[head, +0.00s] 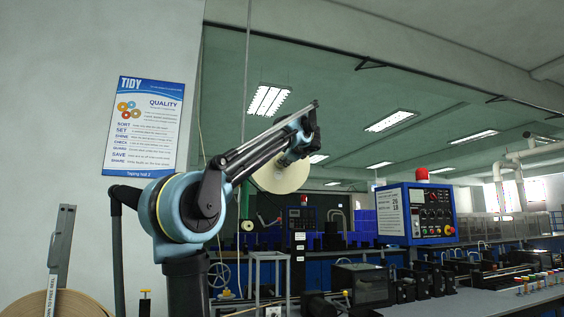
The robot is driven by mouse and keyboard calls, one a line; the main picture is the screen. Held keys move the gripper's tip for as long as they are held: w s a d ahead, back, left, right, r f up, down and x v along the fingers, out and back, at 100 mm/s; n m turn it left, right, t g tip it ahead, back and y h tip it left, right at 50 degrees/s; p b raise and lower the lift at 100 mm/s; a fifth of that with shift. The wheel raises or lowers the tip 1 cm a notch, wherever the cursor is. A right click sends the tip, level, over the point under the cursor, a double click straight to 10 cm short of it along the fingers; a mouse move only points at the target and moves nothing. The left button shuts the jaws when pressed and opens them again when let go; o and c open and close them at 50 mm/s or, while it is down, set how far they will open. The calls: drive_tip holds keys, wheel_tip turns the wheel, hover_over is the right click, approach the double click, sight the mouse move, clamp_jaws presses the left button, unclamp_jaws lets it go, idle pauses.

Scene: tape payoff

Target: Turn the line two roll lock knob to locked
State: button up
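A pale cream roll (281,174) shows behind my arm near the middle of the head view; my arm covers its upper part and hub. I cannot make out a roll lock knob on it or read any line number. A large tan roll (58,304) shows at the bottom left, cut off by the frame, with a grey upright lever (60,250) in front of it. A small yellow-topped part (145,293) stands right of that roll; I cannot tell what it is. My arm reaches up and right, and I cannot make out my gripper's fingers.
A blue control box (418,213) with a red lamp is at the right of centre. A dark control post (298,240) stands behind my arm. A bench (480,300) with small machines lies at the lower right. A poster (149,127) hangs on the left wall.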

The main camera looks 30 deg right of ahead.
drive_tip(key=v, duration=1.1)
drive_tip(key=shift+s+a, duration=0.15)
drive_tip(key=shift+s, duration=0.05)
